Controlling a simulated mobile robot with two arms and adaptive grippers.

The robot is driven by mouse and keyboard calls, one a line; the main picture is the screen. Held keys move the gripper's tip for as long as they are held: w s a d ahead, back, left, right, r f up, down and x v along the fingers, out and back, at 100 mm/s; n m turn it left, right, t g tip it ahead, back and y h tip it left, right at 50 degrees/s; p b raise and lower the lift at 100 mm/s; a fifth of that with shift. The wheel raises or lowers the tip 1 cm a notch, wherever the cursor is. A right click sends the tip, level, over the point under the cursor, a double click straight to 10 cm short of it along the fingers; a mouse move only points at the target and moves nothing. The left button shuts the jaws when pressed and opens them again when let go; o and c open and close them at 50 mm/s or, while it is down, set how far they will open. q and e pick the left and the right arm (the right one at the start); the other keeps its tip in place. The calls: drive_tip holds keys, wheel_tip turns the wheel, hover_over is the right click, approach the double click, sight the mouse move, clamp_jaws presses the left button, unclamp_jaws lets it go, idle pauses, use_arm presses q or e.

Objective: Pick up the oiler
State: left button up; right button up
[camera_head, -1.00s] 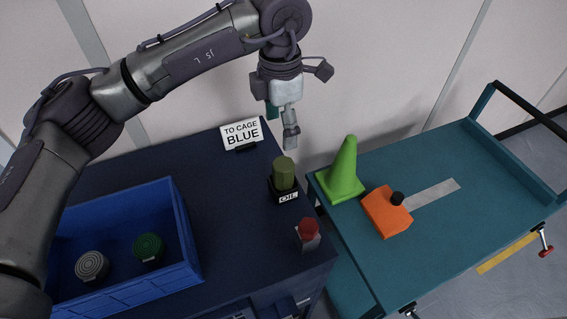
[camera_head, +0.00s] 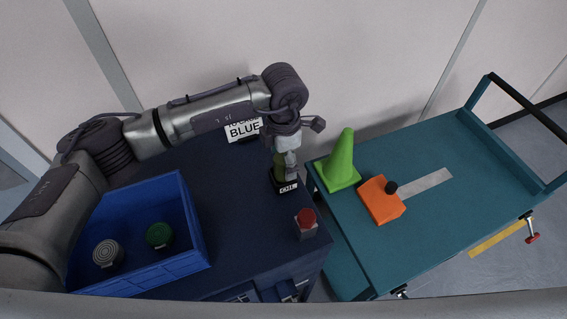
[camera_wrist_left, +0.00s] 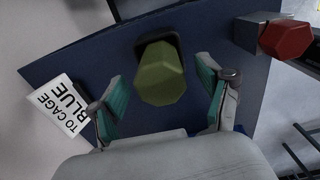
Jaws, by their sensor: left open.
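The oiler is an olive-green faceted bottle in a black base marked with white letters (camera_head: 284,180). It stands on the dark blue cabinet top near its right edge. My left gripper (camera_head: 287,160) is above and in front of it in the head view, covering part of it. In the left wrist view the oiler (camera_wrist_left: 161,75) stands between the two open fingers of my left gripper (camera_wrist_left: 163,98), with a gap on each side. The fingers have teal pads. My right gripper is not in view.
A red button on a grey box (camera_head: 306,223) stands close to the oiler. A "TO CAGE BLUE" sign (camera_head: 243,130) is behind it. A blue crate (camera_head: 190,262) with two round items is at left. A teal cart (camera_head: 440,225) holds a green cone (camera_head: 341,163) and an orange block (camera_head: 381,201).

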use_arm(q)
drive_tip(key=c, duration=1.3)
drive_tip(key=shift+o, duration=0.2)
drive_tip(key=shift+r+b, duration=0.4)
drive_tip(key=shift+r, duration=0.05)
wheel_tip(320, 180, up, 2)
drive_tip(key=shift+r+b, duration=0.25)
drive_tip(key=shift+b, duration=0.7)
drive_tip(key=s+d+r+b, duration=0.1)
drive_tip(key=d+r+b, duration=0.3)
drive_tip(key=d+r, duration=0.3)
drive_tip(key=shift+s+d+r+b, duration=0.35)
drive_tip(key=shift+d, duration=1.95)
